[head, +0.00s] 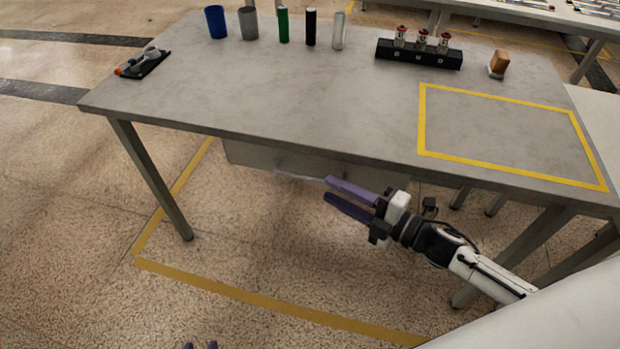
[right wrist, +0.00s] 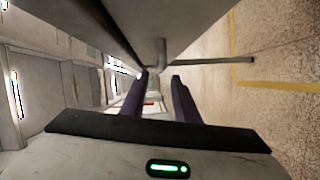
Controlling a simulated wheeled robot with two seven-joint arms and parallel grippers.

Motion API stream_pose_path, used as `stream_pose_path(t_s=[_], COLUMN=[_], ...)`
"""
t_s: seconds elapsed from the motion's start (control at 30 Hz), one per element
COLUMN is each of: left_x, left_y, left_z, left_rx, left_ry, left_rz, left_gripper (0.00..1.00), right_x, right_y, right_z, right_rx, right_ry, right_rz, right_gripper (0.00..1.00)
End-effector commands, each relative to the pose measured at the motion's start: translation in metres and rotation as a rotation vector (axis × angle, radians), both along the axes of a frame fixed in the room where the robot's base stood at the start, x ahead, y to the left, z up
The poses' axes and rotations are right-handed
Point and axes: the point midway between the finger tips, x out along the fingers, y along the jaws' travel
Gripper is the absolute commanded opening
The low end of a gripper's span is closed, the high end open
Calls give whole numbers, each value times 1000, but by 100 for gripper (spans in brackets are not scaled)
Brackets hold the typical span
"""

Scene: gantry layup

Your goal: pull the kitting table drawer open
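The kitting table (head: 250,95) has a grey drawer (head: 247,154) under its front edge. The drawer's front looks flush beneath the tabletop, and a pale bar handle (head: 297,177) runs along it. My right gripper (head: 327,188) is open, its purple fingers pointing left at the handle's right end. In the right wrist view, the fingers (right wrist: 159,78) are apart, with a grey rod-like end (right wrist: 159,52) just ahead of them; I cannot tell whether it lies between the tips. Only the fingertips of my left gripper (head: 200,345) show at the bottom edge, apart and empty.
On the tabletop stand a blue cup (head: 215,22), a grey cup (head: 248,23), several cylinders, a black rack (head: 418,54) and a brown block (head: 498,64). A table leg (head: 150,180) stands left. The floor in front of the drawer is clear inside yellow tape (head: 270,303).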

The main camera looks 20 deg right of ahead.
Motion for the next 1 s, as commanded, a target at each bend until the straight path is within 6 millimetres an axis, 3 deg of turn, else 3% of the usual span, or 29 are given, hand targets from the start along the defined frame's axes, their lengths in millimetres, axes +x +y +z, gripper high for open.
stream_pose_path(t_s=[0.2,0.4,0.8,0.97,1.0], left_x=[0,1,4,4,4], left_y=[0,-1,-1,-1,-1], left_z=[-1,-2,0,0,0], left_rx=[-1,-1,-1,-2,-2], left_ry=[-2,-3,-10,-10,-10], left_rz=[-1,0,-1,-1,-1], left_gripper=[31,31,31,31,31], right_x=[37,57,64,63,63], right_y=[24,38,43,43,43], right_z=[-2,-5,-6,-6,-6], right_rx=[4,5,4,5,5], right_ry=[-1,1,4,3,3], right_rz=[-3,-3,-3,-4,-4], right_gripper=[28,28,28,1,0])
